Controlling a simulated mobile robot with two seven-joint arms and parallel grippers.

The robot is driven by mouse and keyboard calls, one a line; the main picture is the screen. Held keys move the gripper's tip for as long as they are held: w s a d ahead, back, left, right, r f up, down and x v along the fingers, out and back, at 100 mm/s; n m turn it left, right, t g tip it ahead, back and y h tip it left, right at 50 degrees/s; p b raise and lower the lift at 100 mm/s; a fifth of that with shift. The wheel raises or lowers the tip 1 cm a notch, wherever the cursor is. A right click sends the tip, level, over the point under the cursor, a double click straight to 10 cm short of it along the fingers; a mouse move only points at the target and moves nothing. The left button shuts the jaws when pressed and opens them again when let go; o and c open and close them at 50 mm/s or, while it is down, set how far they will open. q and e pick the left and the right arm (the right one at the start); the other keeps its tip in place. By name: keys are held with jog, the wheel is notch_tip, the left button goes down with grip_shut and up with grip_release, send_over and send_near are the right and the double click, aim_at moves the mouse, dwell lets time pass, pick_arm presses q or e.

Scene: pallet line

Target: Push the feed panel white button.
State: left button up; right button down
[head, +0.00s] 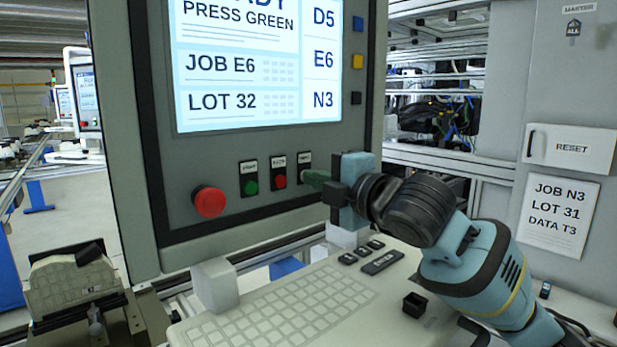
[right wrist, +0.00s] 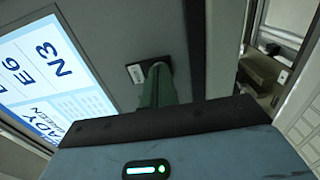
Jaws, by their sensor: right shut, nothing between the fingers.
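The feed panel (head: 225,175) is a grey upright housing with a lit screen. Below the screen is a row of three labelled black button plates: one with a green button (head: 251,187), one with a red button (head: 279,180), and a right-hand plate (head: 305,160). My right gripper (head: 308,177) has its green fingers shut and empty, with the tips at the right-hand plate. In the right wrist view the fingers (right wrist: 158,72) cover most of that plate, beside its white label (right wrist: 135,73). The white button itself is hidden; I cannot tell whether the fingers touch it. My left gripper is out of view.
A large red mushroom button (head: 209,201) sticks out left of the row. The screen (head: 255,65) reads "PRESS GREEN". A pale keyboard (head: 265,318) lies below the panel, under my right arm.

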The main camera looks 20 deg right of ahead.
jog(key=shift+s+d, duration=0.1)
jog(key=shift+v, duration=2.35)
